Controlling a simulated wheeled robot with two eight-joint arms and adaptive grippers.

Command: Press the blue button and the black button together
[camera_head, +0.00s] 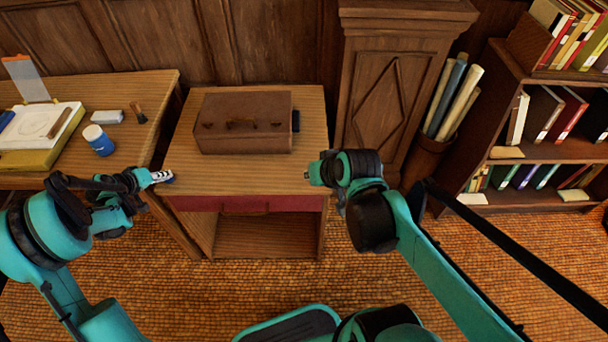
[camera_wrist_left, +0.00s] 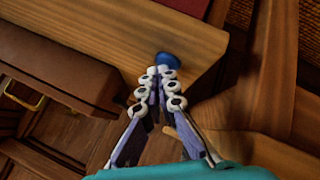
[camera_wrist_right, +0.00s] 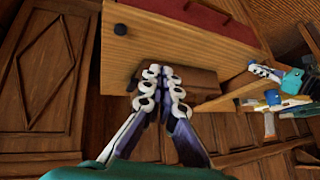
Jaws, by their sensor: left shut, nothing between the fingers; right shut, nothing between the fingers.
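The blue button (camera_wrist_left: 167,60) shows in the left wrist view as a round knob by the cabinet top's edge, just beyond my left fingertips. I cannot tell if they touch it. My left gripper (camera_wrist_left: 158,73) is shut and empty; in the head view it is left of the cabinet (camera_head: 187,150). My right gripper (camera_wrist_right: 161,70) is shut and empty; in the head view (camera_head: 307,174) it is near the cabinet's front right.
A brown case (camera_head: 222,105) lies on the cabinet, with a dark piece (camera_head: 296,121) at its right end. A desk with a blue jar (camera_head: 99,142) and a book stands left. A wooden pillar (camera_head: 382,110) and bookshelf (camera_head: 515,185) stand right.

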